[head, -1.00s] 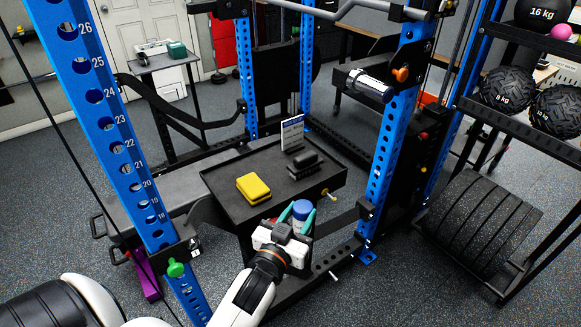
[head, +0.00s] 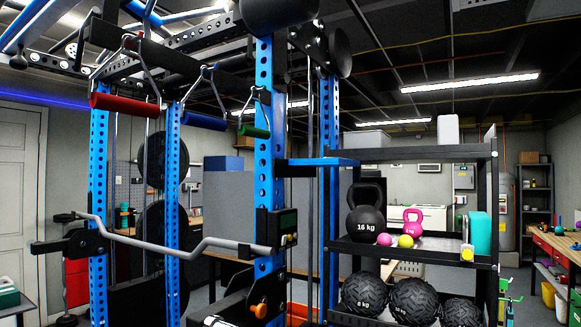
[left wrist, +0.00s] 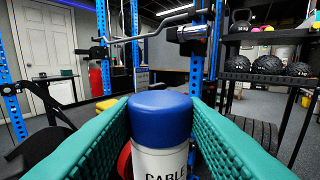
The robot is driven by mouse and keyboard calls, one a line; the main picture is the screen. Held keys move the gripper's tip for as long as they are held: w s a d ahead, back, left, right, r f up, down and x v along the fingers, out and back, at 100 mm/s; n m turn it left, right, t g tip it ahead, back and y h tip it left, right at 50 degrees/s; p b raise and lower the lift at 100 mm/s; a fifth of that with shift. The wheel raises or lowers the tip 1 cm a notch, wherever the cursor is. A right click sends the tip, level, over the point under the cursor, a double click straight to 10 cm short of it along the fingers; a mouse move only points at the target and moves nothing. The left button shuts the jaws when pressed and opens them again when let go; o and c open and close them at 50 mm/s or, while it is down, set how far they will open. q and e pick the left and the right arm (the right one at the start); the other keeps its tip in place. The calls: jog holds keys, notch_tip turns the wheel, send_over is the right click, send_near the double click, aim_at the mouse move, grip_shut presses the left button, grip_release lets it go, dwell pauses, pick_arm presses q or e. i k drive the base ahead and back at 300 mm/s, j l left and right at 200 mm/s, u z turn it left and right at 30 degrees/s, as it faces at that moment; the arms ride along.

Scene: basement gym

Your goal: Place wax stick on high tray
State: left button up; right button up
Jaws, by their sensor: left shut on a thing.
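The wax stick (left wrist: 161,117) is a white cylinder with a blue cap and dark lettering, upright in the left wrist view. My left gripper (left wrist: 160,104) is shut on it, with teal finger pads on both sides. Its lower part is cut off by the frame. In the head view a flat blue tray (head: 318,162) sits high beside the blue rack upright, seen nearly edge-on; its top surface is hidden. Neither gripper shows in the head view, and the right gripper is in no current view.
A curved bar (head: 180,243) crosses the rack, with coloured handles (head: 125,104) hanging above. A black shelf (head: 410,249) right of the tray holds kettlebells and small balls. Black balls (head: 413,298) lie below. In the left wrist view a yellow block (left wrist: 106,104) lies behind the stick.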

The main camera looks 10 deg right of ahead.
aim_at(326, 162)
jog(key=i+l+u, duration=0.15)
jog(key=l, duration=0.25)
jog(key=i+l+u, duration=0.1)
jog(key=l, duration=0.35)
jog(key=i+l+u, duration=0.15)
jog(key=l, duration=0.25)
jog(key=i+l+u, duration=0.1)
jog(key=l, duration=0.35)
jog(key=i+l+u, duration=0.15)
jog(key=l, duration=0.3)
jog(key=i+l, duration=0.1)
jog(key=l, duration=0.45)
jog(key=i+l, duration=0.1)
jog(key=l, duration=0.45)
jog(key=i+l, duration=0.1)
jog(key=l, duration=0.45)
jog(key=i+l, duration=0.1)
jog(key=l, duration=0.45)
